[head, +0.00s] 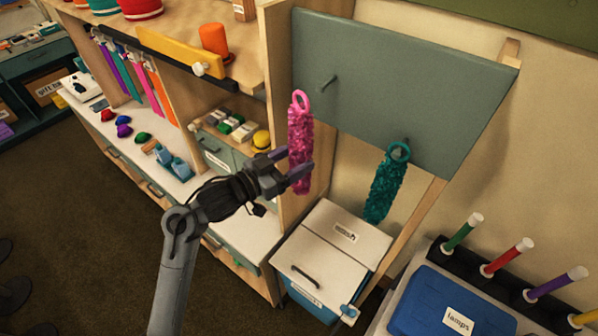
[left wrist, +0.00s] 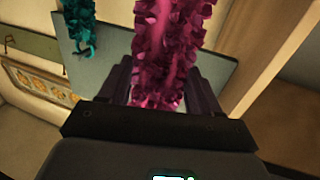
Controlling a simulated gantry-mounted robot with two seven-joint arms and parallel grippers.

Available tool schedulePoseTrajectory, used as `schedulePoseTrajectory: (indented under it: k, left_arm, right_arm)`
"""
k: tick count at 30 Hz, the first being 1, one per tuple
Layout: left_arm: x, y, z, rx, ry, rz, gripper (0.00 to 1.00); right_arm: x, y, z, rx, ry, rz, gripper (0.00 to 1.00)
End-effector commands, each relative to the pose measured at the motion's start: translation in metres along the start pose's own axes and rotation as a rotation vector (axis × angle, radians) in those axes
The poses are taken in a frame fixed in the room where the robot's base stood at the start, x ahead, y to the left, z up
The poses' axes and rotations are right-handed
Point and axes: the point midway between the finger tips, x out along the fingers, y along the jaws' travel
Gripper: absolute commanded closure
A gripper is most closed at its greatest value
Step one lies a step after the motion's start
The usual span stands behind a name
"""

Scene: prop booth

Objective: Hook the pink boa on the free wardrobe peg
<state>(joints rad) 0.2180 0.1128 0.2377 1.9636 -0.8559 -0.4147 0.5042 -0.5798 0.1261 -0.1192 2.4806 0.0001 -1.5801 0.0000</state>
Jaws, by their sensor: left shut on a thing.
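The pink boa (head: 300,135) hangs upright with a pink ring at its top. My left gripper (head: 296,170) is shut on its lower part; the boa also fills the middle of the left wrist view (left wrist: 168,45) between the fingers (left wrist: 165,88). The grey-green wardrobe board (head: 420,75) is behind it. The free peg (head: 328,81) sticks out of the board, up and to the right of the boa's ring, and the ring looks apart from it. A teal boa (head: 385,190) hangs by its ring from the other peg, at the board's lower right. My right gripper is not in view.
A white-lidded bin (head: 333,245) stands below the board. A blue box labelled lamps (head: 455,308) and several coloured tubes (head: 508,257) are at the lower right. A wooden shelf unit's side panel (head: 272,30) stands left of the board.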

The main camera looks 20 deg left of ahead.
Motion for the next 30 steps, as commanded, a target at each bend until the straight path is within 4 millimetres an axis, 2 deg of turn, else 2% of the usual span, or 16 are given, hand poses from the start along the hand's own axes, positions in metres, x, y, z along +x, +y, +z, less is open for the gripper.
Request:
schedulePoseTrajectory:
  k: [8, 30]
  left_arm:
    - [0.006, -0.004, -0.003, 0.001, 0.011, -0.009, 0.67]
    - [0.047, -0.015, 0.002, 0.001, 0.010, -0.008, 0.67]
  right_arm:
    - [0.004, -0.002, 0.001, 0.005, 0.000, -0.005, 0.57]
    - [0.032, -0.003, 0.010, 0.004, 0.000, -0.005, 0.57]
